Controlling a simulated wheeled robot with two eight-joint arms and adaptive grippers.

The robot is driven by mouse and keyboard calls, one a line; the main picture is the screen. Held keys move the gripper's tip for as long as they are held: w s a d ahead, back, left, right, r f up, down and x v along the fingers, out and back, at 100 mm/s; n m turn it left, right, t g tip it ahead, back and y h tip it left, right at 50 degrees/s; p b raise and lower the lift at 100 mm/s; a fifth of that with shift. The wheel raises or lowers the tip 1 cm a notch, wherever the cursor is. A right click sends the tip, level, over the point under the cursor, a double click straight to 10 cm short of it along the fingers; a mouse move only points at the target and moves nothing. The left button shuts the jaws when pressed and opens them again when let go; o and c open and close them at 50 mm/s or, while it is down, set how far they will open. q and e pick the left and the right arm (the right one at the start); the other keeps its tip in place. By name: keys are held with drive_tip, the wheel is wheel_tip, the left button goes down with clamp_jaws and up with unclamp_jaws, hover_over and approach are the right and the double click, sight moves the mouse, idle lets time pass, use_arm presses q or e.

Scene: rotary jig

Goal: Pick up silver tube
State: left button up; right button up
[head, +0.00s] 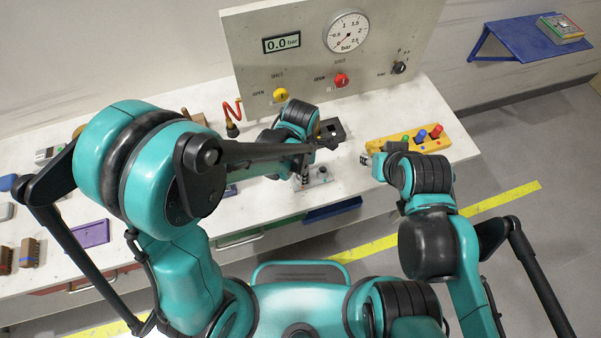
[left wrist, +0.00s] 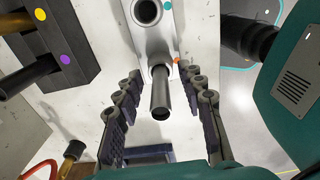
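A dark grey metallic tube (left wrist: 160,98) points toward the camera in the left wrist view, its near end dark. It is at a pale grey metal fixture (left wrist: 157,40) with a round hole at its far part. I cannot tell whether this is the silver tube. My left gripper (left wrist: 163,120) is open, one finger on each side of the tube with gaps to both. In the head view the left gripper (head: 303,172) is over the fixture (head: 319,177) and hides the tube. My right gripper (head: 370,161) is right of it; its fingers are too small to judge.
A black block (left wrist: 60,40) with coloured dots and dark cylinders lies left of the fixture. A yellow rack (head: 380,145) with coloured pieces stands near my right gripper. A gauge panel (head: 300,75) stands behind. A brass-ended fitting (left wrist: 74,150) is at lower left.

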use_arm(q)
clamp_jaws()
idle(0.3)
